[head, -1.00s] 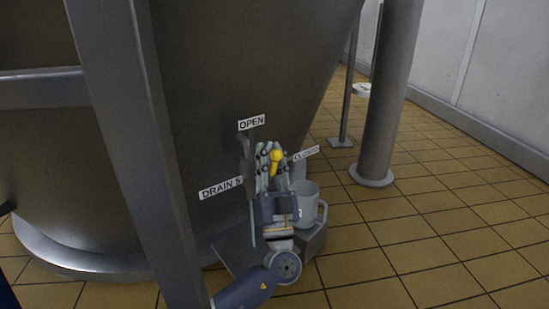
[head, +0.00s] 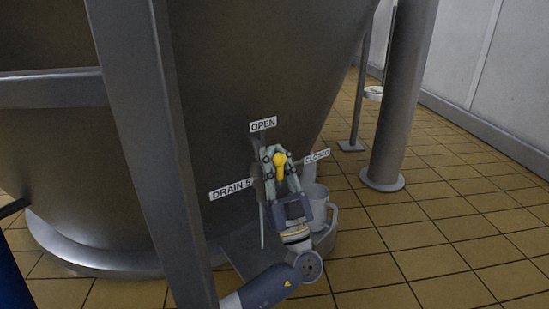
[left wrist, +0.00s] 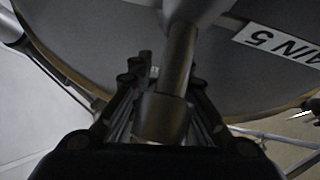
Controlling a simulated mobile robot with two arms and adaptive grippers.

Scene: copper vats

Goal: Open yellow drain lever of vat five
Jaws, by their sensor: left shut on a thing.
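The yellow drain lever (head: 280,159) shows as a yellow knob low on the grey vat (head: 240,70), between the OPEN sign (head: 263,124) at upper left and the CLOSED sign (head: 317,156) at right. The DRAIN 5 sign (head: 231,189) is to its left. My left gripper (head: 279,163) is shut on the lever, its fingers on either side of the knob. The left wrist view shows a grey cylindrical part (left wrist: 165,115) between the fingers and part of the DRAIN 5 sign (left wrist: 280,42). The gripper hides the lever's lower part. My right gripper is not in view.
A grey mug-shaped vessel (head: 316,203) stands on a low grey base just right of my left gripper. A grey support leg (head: 150,150) stands in front of the vat. A round column (head: 398,110) rises at right. The tiled floor (head: 440,215) there is open.

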